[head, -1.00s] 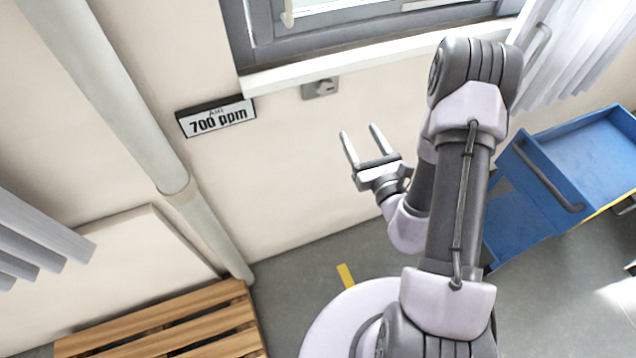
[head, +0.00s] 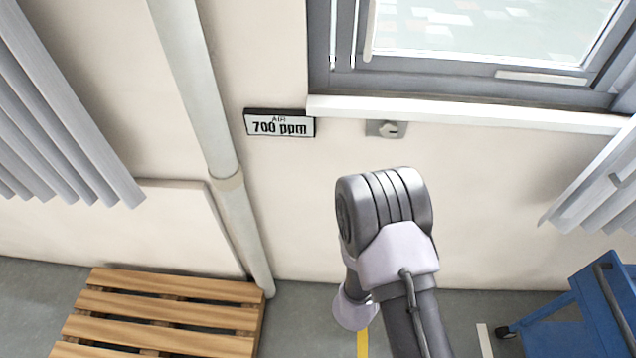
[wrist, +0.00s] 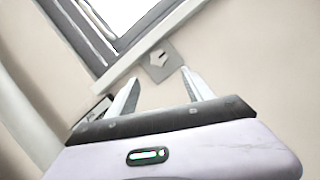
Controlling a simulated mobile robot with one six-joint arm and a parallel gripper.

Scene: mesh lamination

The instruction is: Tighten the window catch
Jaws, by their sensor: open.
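A small grey plate with a light knob (head: 388,129), which looks like the window catch, is fixed to the wall just under the white sill. It also shows in the wrist view (wrist: 159,60), tilted, beyond and between my fingertips. My gripper (wrist: 157,80) is open, with nothing between its two fingers. The fingers point up toward the plate and appear apart from it. In the head view my gripper is hidden behind my own arm. The window (head: 470,88) with its grey frame is above the sill.
An air display reading 700 ppm (head: 279,125) hangs left of the plate. A vertical pipe (head: 205,100) runs down the wall. A wooden pallet (head: 165,318) lies at lower left, a blue cart (head: 600,310) stands at lower right. Blinds (head: 60,110) hang at left.

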